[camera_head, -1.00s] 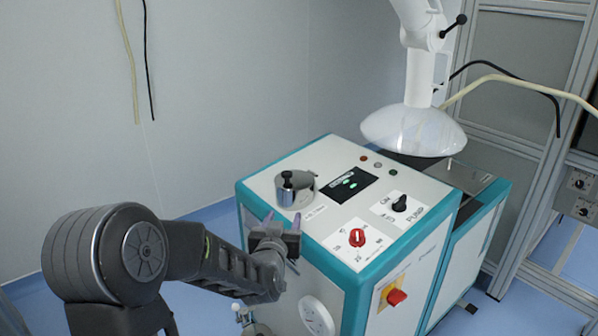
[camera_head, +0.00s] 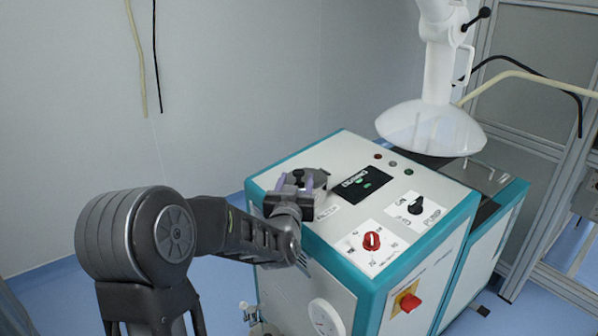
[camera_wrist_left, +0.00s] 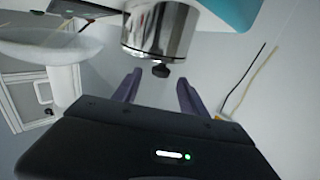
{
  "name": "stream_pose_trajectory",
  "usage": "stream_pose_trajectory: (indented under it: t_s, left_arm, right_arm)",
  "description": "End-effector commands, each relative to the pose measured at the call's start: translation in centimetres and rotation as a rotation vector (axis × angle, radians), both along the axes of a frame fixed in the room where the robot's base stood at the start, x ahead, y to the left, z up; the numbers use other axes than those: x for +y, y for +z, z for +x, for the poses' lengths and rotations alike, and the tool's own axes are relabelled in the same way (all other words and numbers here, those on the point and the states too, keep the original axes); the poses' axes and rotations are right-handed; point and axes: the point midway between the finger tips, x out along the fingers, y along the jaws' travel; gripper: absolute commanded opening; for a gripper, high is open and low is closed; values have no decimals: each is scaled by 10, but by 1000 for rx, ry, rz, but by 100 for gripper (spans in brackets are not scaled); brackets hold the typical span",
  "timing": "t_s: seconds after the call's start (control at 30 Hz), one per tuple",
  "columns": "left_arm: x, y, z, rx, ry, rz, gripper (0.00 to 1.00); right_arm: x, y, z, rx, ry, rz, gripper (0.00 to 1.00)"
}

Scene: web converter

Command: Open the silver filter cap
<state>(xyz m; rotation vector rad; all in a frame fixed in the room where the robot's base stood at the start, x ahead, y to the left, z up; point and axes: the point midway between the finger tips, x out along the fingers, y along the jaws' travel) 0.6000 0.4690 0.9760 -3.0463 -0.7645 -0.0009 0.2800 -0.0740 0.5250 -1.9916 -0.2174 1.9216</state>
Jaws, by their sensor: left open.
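The silver filter cap (camera_head: 319,176) with its black knob (camera_head: 298,175) sits on top of the white and teal machine, near its left edge. My left gripper (camera_head: 295,183) is at the cap in the head view and partly hides it. Its two purple fingers are open, one on each side of the knob as seen from the head. In the left wrist view the shiny cylindrical cap (camera_wrist_left: 160,28) and knob (camera_wrist_left: 160,71) appear ahead of the open fingers, between their tips. Contact cannot be told. My right gripper is not in view.
The machine top (camera_head: 350,215) also carries a black display panel (camera_head: 361,183), a black knob switch (camera_head: 415,205) and a red knob (camera_head: 372,241). A red switch (camera_head: 409,302) is on the front. A white dome on an arm (camera_head: 430,128) hangs over the machine's back right.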

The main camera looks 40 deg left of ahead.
Motion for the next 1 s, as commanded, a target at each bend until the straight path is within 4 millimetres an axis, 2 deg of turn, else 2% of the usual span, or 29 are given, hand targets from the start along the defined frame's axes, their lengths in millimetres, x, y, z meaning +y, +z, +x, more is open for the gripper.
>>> stream_pose_trajectory:
  t_s: [0.1, 0.3, 0.67, 1.0]
  left_arm:
    - [10, 0, 18, 2, 1, 1, 50]
    - [22, 0, 39, 1, 1, 0, 50]
    - [24, 0, 43, 0, 1, 0, 49]
    - [24, 0, 43, 0, 1, 0, 21]
  right_arm:
    - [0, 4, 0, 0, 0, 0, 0]
    - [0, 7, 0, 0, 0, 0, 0]
    - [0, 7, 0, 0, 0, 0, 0]
    - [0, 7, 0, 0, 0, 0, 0]
